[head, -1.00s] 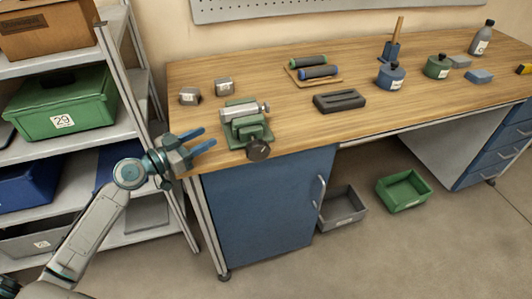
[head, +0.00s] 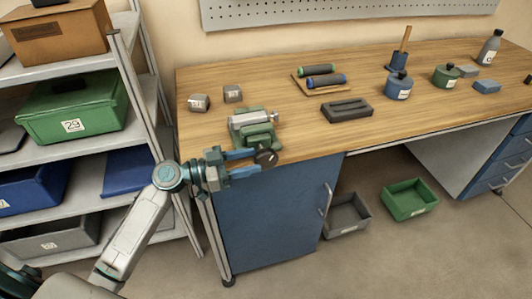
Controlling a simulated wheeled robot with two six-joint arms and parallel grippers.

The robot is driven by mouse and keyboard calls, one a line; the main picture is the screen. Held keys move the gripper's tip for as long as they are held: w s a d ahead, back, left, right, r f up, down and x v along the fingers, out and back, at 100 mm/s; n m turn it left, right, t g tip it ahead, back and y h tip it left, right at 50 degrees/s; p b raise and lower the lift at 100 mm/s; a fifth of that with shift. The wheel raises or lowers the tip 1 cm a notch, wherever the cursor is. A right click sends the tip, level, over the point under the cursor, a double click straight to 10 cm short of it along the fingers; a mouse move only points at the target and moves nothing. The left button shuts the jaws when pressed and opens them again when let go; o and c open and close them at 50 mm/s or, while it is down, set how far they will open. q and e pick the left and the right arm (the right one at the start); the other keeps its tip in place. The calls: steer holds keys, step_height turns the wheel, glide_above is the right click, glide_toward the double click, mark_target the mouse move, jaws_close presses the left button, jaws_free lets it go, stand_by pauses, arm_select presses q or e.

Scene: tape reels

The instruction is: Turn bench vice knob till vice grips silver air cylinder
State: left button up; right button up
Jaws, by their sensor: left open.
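The green bench vice (head: 257,133) stands near the left front corner of the workbench. The silver air cylinder (head: 252,117) lies across the top of the vice, between its jaws as far as I can see. The dark round vice knob (head: 267,157) faces the bench's front edge. My left gripper (head: 251,161) is open, its blue fingers pointing right at the knob. The fingertips are close beside the knob or around it; I cannot tell whether they touch. My right gripper is not in view.
A dark grey slotted block (head: 346,110) and a wooden tray with green and blue rollers (head: 318,76) are to the right. Shelves with bins (head: 75,113) stand at left. The blue cabinet (head: 271,215) is below the bench.

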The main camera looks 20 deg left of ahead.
mark_target(266, 157)
arm_select(q)
steer(key=p+x, duration=0.1)
steer(key=x, duration=0.2)
steer(key=shift+d+r, duration=0.1)
steer(key=shift+p+x, duration=0.35)
steer(key=shift+x, duration=0.6)
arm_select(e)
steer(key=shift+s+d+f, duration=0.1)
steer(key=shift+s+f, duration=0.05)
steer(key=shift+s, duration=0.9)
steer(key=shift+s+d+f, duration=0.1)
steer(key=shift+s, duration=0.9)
arm_select(q)
steer(key=shift+c, duration=0.4)
jaws_close()
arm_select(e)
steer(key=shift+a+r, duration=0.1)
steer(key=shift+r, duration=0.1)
